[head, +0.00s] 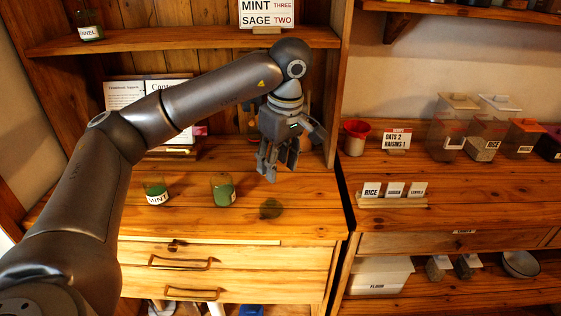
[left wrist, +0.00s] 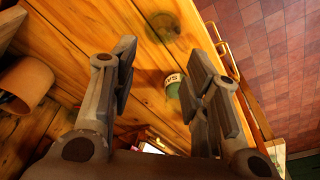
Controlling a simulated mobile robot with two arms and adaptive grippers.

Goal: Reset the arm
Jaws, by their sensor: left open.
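My left arm reaches in from the left in the head view and bends down at the wrist. Its gripper (head: 277,168) hangs above the wooden counter (head: 300,215) with its fingers pointing down. In the left wrist view the two fingers (left wrist: 165,65) stand apart, with nothing held between them. A small jar of green contents (head: 222,190) stands on the counter, left of the gripper; a green jar with a partly hidden label shows beside a finger in the left wrist view (left wrist: 172,86). My right gripper is not in view.
A jar labelled mint (head: 156,191) stands further left. A shelf (head: 190,40) crosses above and behind the arm.

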